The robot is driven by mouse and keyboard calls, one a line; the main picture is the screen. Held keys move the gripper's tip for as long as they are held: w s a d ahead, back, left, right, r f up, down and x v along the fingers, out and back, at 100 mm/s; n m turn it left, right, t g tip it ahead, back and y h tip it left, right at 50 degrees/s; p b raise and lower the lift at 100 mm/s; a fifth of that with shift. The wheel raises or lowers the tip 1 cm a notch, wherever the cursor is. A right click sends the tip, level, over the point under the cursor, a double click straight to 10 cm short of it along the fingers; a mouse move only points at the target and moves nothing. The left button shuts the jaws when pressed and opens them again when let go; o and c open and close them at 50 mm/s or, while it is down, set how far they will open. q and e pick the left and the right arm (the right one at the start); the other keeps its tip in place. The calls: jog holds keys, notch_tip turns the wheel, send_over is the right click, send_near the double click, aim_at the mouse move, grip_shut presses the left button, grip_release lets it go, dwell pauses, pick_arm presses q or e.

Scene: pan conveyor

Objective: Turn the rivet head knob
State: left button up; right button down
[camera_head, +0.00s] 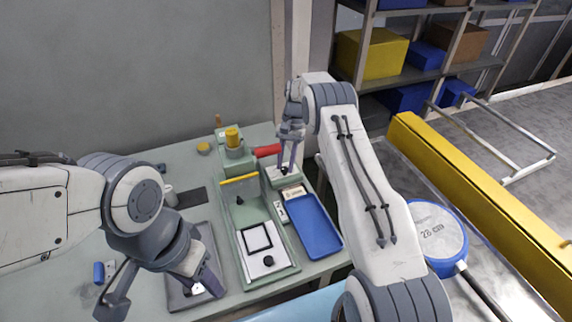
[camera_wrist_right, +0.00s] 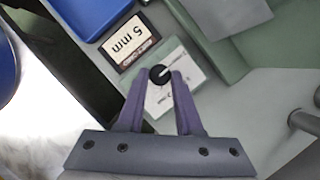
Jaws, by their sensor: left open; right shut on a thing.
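The knob (camera_wrist_right: 159,74) is a small round black dial with a white pointer line, on a pale labelled panel (camera_wrist_right: 178,86) in the right wrist view. My right gripper (camera_wrist_right: 158,78) is shut on it, one finger on each side. In the head view this right gripper (camera_head: 284,168) points down at the small box at the back right of the green machine (camera_head: 228,218), and its fingers mostly hide the knob. My left gripper (camera_head: 162,292) is open and empty, its fingers wide apart over the front left of the table near a grey plate (camera_head: 184,294).
A "5 mm" display (camera_wrist_right: 131,43) sits beside the knob. A blue tray (camera_head: 316,228) lies right of the machine. A red cylinder (camera_head: 267,151) and a yellow-topped part (camera_head: 233,139) stand behind. A blue pan (camera_head: 438,236) rests on the conveyor at right, beside a yellow rail (camera_head: 480,182).

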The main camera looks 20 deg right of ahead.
dwell(0.4)
jog(key=c, duration=0.6)
grip_release()
jog(key=shift+r, duration=0.15)
jog(key=shift+p+v, duration=3)
jog(key=shift+v, duration=2.05)
